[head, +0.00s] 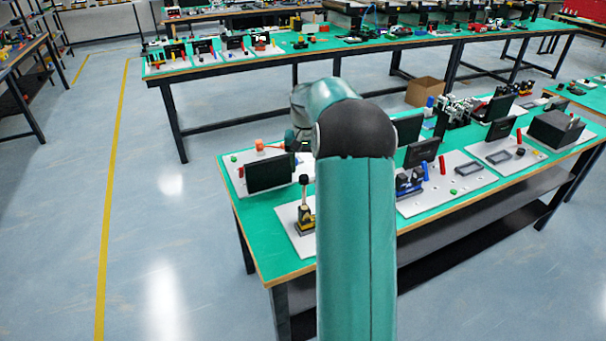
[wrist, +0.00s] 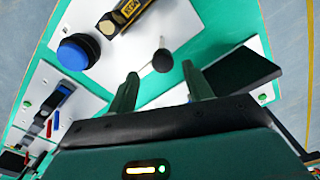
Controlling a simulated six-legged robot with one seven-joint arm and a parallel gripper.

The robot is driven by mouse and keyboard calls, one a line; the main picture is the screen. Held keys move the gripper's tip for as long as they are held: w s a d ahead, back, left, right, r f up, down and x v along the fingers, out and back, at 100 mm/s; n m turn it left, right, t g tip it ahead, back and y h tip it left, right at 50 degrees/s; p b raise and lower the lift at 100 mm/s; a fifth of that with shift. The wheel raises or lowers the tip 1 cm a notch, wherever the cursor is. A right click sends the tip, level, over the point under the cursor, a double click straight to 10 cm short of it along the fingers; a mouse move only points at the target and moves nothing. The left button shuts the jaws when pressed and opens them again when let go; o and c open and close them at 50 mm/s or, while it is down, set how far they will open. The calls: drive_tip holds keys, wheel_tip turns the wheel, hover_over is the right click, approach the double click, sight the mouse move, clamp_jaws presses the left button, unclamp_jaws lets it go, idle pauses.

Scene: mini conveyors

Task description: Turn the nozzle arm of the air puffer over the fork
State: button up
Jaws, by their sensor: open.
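Just beyond the fingertips is a small dark round knob (wrist: 162,61), over a white board (wrist: 182,28). A black-and-yellow device (wrist: 128,14) lies beyond, on the left. In the head view, a black-and-yellow device (head: 306,219) stands on a white board, with a dark-tipped upright stick (head: 304,182). I cannot make out for sure which part is the air puffer, its nozzle arm or the fork.
A round black part with a blue top (wrist: 77,52) is left of the fingers. More boards with screens fill the table's right side. Floor at left is clear.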

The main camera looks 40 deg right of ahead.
sight(304, 177)
drive_tip(key=shift+w+a+f, duration=0.1)
drive_tip(key=shift+w+f, duration=0.05)
drive_tip(key=shift+f, duration=1.75)
drive_tip(key=shift+c, duration=0.2)
clamp_jaws()
